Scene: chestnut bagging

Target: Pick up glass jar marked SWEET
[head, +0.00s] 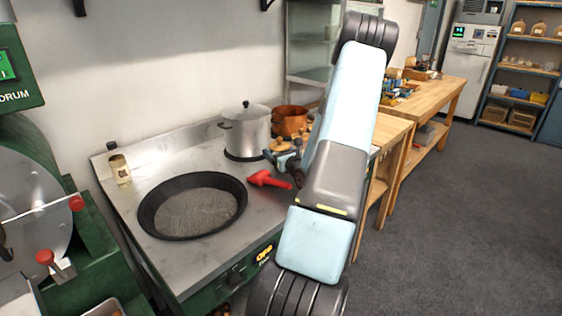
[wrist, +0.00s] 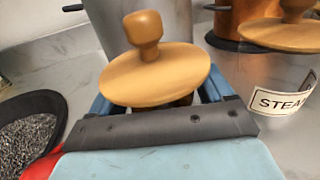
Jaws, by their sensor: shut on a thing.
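My gripper (head: 285,160) is at the right end of the metal counter, partly hidden by my arm in the head view. In the wrist view my gripper (wrist: 158,96) has its blue fingers either side of a jar with a round wooden lid and knob (wrist: 152,72). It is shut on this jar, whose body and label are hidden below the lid. I cannot read SWEET anywhere.
A steel pot (head: 245,130) and a copper pot (head: 290,121) stand behind my gripper. A red tool (head: 268,179) lies left of it. A wide black pan (head: 158,220) and an oil tin (head: 119,169) are farther left. A wooden bench (head: 440,95) stands beyond.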

